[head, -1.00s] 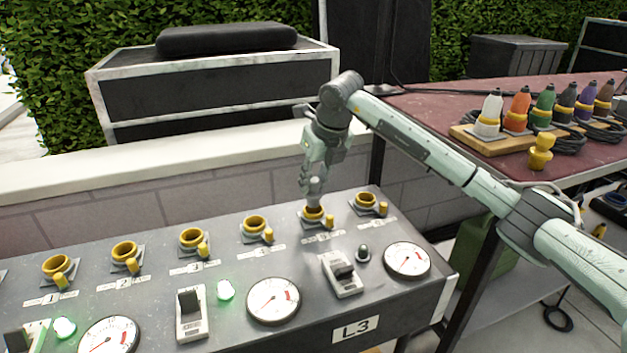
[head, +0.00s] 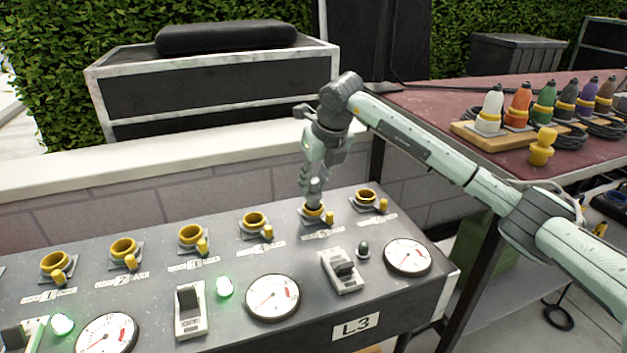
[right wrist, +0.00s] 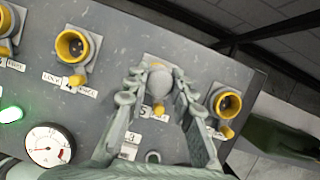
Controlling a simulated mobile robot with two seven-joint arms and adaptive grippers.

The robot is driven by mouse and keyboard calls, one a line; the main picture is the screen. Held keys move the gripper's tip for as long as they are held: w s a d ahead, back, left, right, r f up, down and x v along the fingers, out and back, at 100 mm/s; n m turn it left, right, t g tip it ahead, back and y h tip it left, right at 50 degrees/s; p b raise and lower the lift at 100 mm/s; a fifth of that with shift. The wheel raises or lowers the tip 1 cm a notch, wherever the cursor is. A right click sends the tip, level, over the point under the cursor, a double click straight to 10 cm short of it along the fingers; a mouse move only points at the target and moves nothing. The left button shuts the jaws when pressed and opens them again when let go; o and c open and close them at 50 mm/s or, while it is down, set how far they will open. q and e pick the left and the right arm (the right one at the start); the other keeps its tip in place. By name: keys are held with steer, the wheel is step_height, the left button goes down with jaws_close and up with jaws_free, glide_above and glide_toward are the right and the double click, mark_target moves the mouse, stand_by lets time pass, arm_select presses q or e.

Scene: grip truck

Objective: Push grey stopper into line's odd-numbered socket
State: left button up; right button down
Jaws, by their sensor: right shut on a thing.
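My right gripper (head: 314,196) points down over the second socket from the right on the top of the grey panel (head: 215,262). In the right wrist view its two fingers (right wrist: 157,80) are shut around the rounded grey stopper (right wrist: 159,86). The stopper is at the mouth of this socket (head: 313,213), whose yellow ring shows just under the fingertips in the head view. The label beside it seems to read 5. How deep the stopper sits is hidden by the fingers. My left gripper is out of view.
Neighbouring open yellow sockets are the one marked 4 (right wrist: 74,46) and the rightmost one (right wrist: 228,103). Switches, gauges and an L3 plate (head: 356,327) are on the panel's near side. A red table (head: 430,102) at right holds coloured connectors and a yellow piece (head: 542,147).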

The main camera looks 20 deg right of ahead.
steer(key=shift+f+b, duration=0.75)
steer(key=shift+f, duration=0.4)
steer(key=c, duration=1.2)
jaws_free()
steer(key=shift+o, duration=0.4)
steer(key=shift+o, duration=1.1)
steer(key=shift+r+p, duration=1.55)
steer(key=shift+r, duration=0.95)
